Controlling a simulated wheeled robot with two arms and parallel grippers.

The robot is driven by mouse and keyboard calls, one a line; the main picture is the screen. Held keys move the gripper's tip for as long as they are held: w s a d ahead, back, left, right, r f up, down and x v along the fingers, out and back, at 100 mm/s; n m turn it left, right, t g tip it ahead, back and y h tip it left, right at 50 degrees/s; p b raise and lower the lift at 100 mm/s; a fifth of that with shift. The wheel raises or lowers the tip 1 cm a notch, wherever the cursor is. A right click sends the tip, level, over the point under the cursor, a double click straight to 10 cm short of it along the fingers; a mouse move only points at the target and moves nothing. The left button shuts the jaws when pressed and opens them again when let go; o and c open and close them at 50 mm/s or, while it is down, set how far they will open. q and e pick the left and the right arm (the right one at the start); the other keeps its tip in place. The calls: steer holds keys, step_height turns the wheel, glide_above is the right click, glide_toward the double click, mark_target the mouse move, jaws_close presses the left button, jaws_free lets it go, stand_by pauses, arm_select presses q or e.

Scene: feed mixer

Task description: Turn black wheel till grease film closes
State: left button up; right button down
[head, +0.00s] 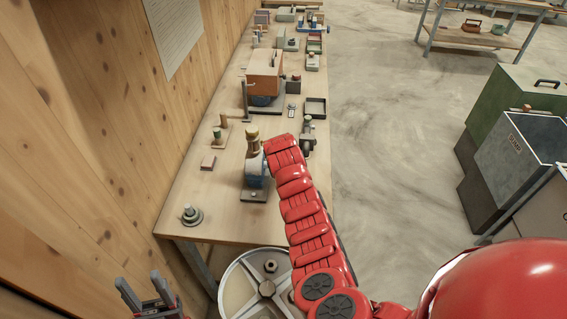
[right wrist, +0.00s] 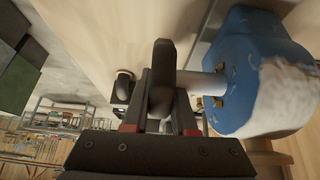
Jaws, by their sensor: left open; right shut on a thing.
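A blue pump-like body (head: 253,175) with a tan cap (head: 252,133) stands on a dark base plate (head: 254,196) near the front of the bench. In the right wrist view the blue body (right wrist: 238,60) has a pale patch (right wrist: 285,95); I cannot tell whether this is grease. A pale shaft (right wrist: 197,84) runs from it to the black wheel (right wrist: 162,55), seen nearly edge-on. My right gripper (right wrist: 162,108) is shut on the black wheel; in the head view my red arm hides it. My left gripper (head: 147,292) is open and empty at the lower left, away from the bench.
The wooden bench (head: 222,190) runs along a plank wall. An orange-brown box (head: 264,72), a black tray (head: 315,107) and a round flanged part (head: 191,214) sit on it. A large spoked wheel (head: 240,285) is below its front edge. Green-grey cabinets (head: 515,150) stand right; floor between is clear.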

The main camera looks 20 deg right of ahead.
steer(key=shift+f+t, duration=0.1)
steer(key=shift+t, duration=0.2)
steer(key=t+h+b, duration=0.1)
steer(key=t+b, duration=0.2)
steer(key=b, duration=0.6)
steer(key=shift+a+t+h+b, duration=0.1)
steer(key=shift+t+h+b, duration=0.2)
steer(key=shift+r+t+h+b, duration=0.3)
steer(key=shift+b, duration=0.45)
steer(key=c, duration=0.7)
jaws_free()
